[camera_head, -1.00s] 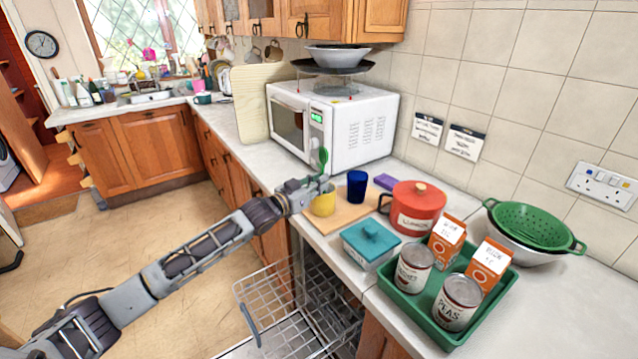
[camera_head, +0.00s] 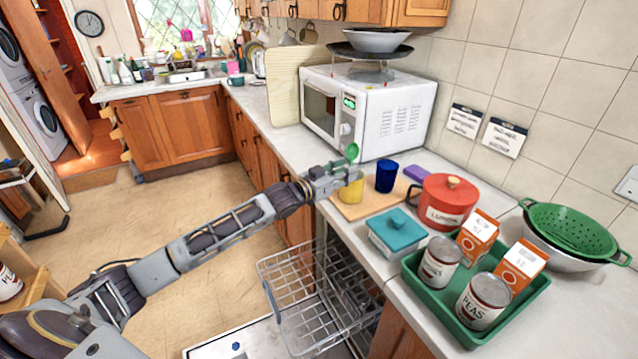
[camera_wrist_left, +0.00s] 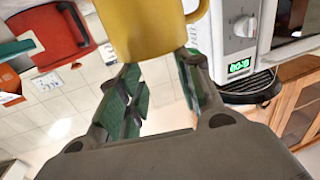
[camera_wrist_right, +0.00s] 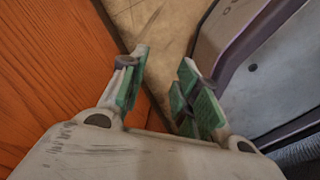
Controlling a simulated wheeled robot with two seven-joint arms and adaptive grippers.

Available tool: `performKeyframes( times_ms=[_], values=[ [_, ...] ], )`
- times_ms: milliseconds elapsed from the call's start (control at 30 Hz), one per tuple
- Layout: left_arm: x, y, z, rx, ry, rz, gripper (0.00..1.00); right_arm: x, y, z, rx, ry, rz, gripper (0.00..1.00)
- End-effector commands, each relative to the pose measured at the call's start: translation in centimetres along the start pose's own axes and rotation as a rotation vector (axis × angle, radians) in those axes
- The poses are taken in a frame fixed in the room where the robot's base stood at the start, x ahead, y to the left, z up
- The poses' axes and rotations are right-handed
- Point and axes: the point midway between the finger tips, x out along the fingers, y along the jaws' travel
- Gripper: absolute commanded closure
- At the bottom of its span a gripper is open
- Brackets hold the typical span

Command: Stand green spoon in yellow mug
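The yellow mug (camera_head: 351,191) stands on the wooden board on the worktop, and shows large at the top of the left wrist view (camera_wrist_left: 150,25). The green spoon (camera_head: 352,152) is upright with its bowl up, above the mug; its lower part is hidden behind my gripper. My left gripper (camera_head: 350,176) is at the mug's rim, below the spoon's bowl. In the left wrist view its fingers (camera_wrist_left: 158,98) are apart, and I cannot make out the spoon between them. My right gripper (camera_wrist_right: 165,85) is open and empty, seen only in its wrist view.
A blue cup (camera_head: 386,177) stands right of the mug on the board (camera_head: 371,206). A red pot (camera_head: 446,203), teal box (camera_head: 398,234) and green tray (camera_head: 455,325) with cans and cartons are further right. The microwave (camera_head: 395,120) is behind. A dishwasher rack (camera_head: 310,305) sticks out below.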

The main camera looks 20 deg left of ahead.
Motion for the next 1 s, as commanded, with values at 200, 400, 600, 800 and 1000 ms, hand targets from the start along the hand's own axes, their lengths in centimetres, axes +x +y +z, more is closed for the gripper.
performKeyframes(
  times_ms=[200, 400, 600, 800, 1000],
  values=[
    [-1.6, 0.1, 0.0, 0.001, -0.001, 0.001, 0.65, 0.0, 0.0, -0.1, 0.0, 0.001, 0.0, 0.68],
    [-2.9, 0.0, 0.0, 0.0, -0.001, 0.0, 0.65, 0.0, -0.1, -0.1, 0.0, 0.001, 0.0, 0.68],
    [-4.1, 0.0, 0.0, 0.0, -0.001, 0.0, 0.65, 0.0, -0.1, -0.1, 0.0, 0.001, -0.001, 0.68],
    [-5.3, 0.0, 0.0, 0.001, 0.0, 0.0, 0.65, 0.0, -0.1, -0.1, 0.0, 0.001, -0.001, 0.68],
    [-6.4, 0.0, 0.1, 0.0, 0.0, 0.0, 0.65, 0.0, -0.1, -0.1, 0.0, 0.001, -0.001, 0.68]
  ],
)
